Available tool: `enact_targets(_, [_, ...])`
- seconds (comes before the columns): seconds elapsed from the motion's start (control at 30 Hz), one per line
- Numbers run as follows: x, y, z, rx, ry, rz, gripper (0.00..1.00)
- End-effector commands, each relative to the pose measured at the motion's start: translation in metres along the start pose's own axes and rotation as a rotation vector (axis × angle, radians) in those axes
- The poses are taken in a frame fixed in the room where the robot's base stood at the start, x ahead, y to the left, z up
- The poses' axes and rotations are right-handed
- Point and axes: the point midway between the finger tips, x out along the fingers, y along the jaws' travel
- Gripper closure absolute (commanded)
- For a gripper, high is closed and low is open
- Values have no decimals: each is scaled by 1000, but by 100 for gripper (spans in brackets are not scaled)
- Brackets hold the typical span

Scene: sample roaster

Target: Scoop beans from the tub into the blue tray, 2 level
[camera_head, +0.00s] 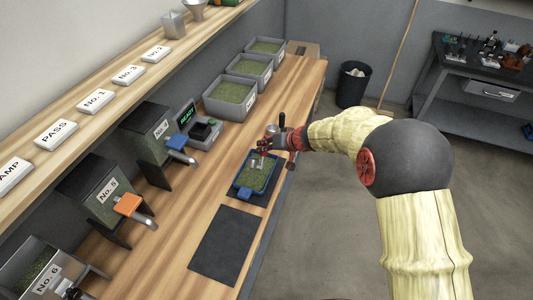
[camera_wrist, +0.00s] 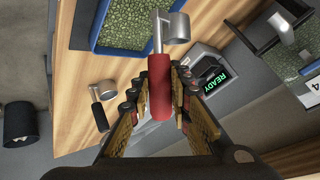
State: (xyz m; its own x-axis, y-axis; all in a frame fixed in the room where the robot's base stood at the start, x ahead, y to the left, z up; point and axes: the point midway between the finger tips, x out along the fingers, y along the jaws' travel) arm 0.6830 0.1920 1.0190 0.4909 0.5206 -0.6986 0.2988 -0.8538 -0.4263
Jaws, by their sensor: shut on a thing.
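The blue tray (camera_head: 243,192) lies on the bench with green beans in it; it also shows in the wrist view (camera_wrist: 95,30). My gripper (camera_head: 278,139) is at the tray's far end, above the bench. In the wrist view my gripper (camera_wrist: 160,95) is shut on the red handle of a scoop (camera_wrist: 159,85). The scoop's metal cup points away from my gripper, beside the tray's edge in that view. What the cup holds cannot be told. Three grey tubs of green beans stand along the back: a near one (camera_head: 229,112), a middle one (camera_head: 250,78) and a far one (camera_head: 265,56).
A black-handled scoop (camera_wrist: 103,98) lies on the bench. A device with a READY display (camera_head: 203,132) stands left of the tray. Numbered machines with an orange (camera_head: 128,204) and a blue spout (camera_head: 178,144) line the wall side. A bare dark mat (camera_head: 226,245) lies nearer.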

Motion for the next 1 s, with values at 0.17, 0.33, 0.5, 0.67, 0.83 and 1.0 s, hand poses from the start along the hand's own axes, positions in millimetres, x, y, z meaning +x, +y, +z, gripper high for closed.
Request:
enact_targets(0.17, [0, -2, 4, -49, 54, 18, 100])
enact_targets(0.33, [-2, -4, 5, -87, 96, 35, 100])
enact_targets(0.5, [-2, -6, 6, -115, 123, 45, 100])
enact_targets(0.67, [-4, -7, 8, -139, 151, 56, 100])
enact_targets(0.83, [-4, -8, 10, -166, 179, 67, 100])
enact_targets(1.0, [-5, -10, 12, -194, 209, 78, 100])
